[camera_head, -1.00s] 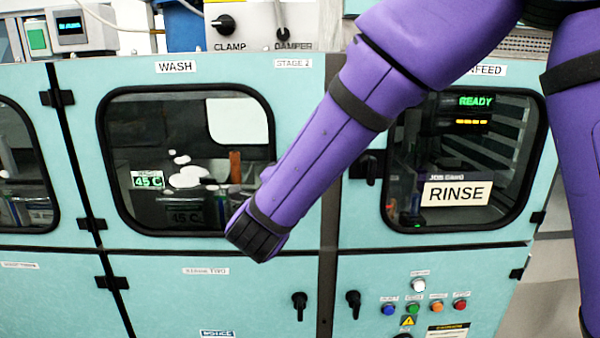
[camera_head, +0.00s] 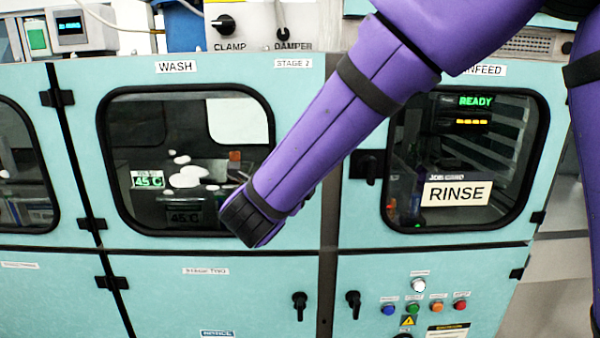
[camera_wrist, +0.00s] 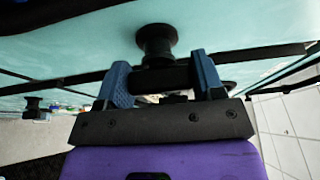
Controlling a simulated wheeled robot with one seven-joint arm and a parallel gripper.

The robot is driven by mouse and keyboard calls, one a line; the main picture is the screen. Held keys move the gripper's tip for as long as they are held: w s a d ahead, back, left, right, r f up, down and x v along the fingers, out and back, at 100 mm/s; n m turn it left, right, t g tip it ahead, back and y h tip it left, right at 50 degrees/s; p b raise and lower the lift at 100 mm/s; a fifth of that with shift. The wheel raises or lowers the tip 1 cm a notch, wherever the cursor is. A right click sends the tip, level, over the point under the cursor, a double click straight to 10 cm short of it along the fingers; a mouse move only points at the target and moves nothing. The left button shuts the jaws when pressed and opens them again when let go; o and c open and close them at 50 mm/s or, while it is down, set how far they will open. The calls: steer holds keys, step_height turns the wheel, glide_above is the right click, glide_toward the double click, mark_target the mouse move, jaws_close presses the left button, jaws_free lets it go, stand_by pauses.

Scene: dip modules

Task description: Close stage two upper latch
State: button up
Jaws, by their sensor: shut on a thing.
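In the wrist view, a black latch with a round base (camera_wrist: 157,38) stands out from a pale teal panel. My gripper (camera_wrist: 160,76) has its two blue-grey fingers on either side of the latch's dark handle bar and is shut on it. In the head view, my purple arm crosses in front of the right side of the stage two WASH door (camera_head: 180,85). My arm hides the latch and most of my gripper there. The WASH door looks flush with its frame. Whether the latch is fully turned cannot be told.
A black latch (camera_head: 366,166) sits on the infeed door to the right, close to my arm. Two lower black handles (camera_head: 300,305) (camera_head: 353,303) and several coloured buttons (camera_head: 412,308) are below. Clamp (camera_head: 224,25) and damper knobs are above.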

steer(key=o, duration=0.9)
steer(key=v, duration=1)
steer(key=shift+s+a, duration=0.15)
steer(key=shift+s, duration=0.25)
steer(key=shift+a, duration=0.1)
